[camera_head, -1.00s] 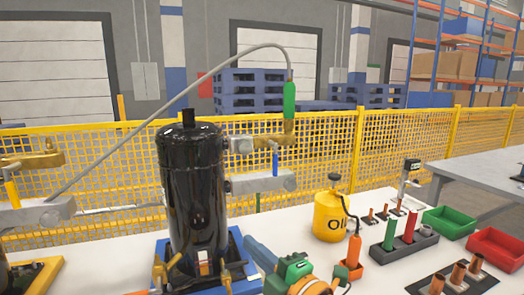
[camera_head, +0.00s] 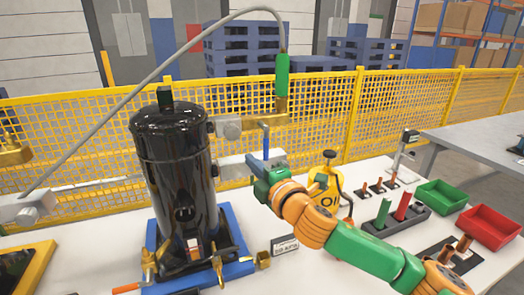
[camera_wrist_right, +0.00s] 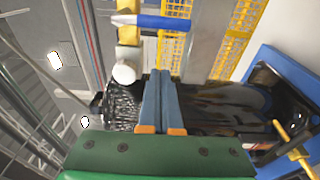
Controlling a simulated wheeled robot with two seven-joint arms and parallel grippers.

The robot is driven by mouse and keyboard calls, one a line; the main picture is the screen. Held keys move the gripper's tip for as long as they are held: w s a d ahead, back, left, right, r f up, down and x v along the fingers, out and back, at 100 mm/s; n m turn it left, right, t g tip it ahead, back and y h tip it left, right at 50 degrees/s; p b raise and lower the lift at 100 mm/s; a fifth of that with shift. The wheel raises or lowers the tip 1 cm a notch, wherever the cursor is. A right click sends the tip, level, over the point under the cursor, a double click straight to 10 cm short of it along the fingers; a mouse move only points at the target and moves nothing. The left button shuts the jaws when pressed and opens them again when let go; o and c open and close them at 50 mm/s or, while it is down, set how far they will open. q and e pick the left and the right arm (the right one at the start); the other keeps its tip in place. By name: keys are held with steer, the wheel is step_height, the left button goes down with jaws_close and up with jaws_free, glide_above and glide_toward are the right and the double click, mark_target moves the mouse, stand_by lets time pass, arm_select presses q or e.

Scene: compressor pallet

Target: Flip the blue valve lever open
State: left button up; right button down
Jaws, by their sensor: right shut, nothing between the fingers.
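The valve's blue lever (camera_head: 265,140) hangs down roughly upright from the brass valve body (camera_head: 262,121), at the right of the black compressor (camera_head: 180,170). Above the valve is a green hose end (camera_head: 282,75). My right gripper (camera_head: 253,161) is at the lever's lower end in the head view; I cannot tell whether it touches. In the right wrist view, my right gripper's blue fingers (camera_wrist_right: 160,74) are together with nothing between them. The blue lever (camera_wrist_right: 162,22) lies across the view beyond the fingertips, with a visible gap. My left gripper is not in view.
A grey fitting (camera_head: 250,165) sits below the valve, close to my right gripper. A yellow oil can (camera_head: 322,183) stands behind my right arm. Green (camera_head: 440,195) and red (camera_head: 490,222) bins are at the right. A yellow mesh fence (camera_head: 400,115) runs behind the table.

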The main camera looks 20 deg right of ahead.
steer(key=w+d+p, duration=0.1)
steer(key=w+d, duration=0.2)
steer(key=shift+w+d, duration=0.15)
steer(key=shift+w, duration=0.1)
stand_by(0.4)
steer(key=shift+d+n+p, duration=0.15)
steer(key=shift+n+p, duration=0.25)
steer(key=shift+p, duration=0.35)
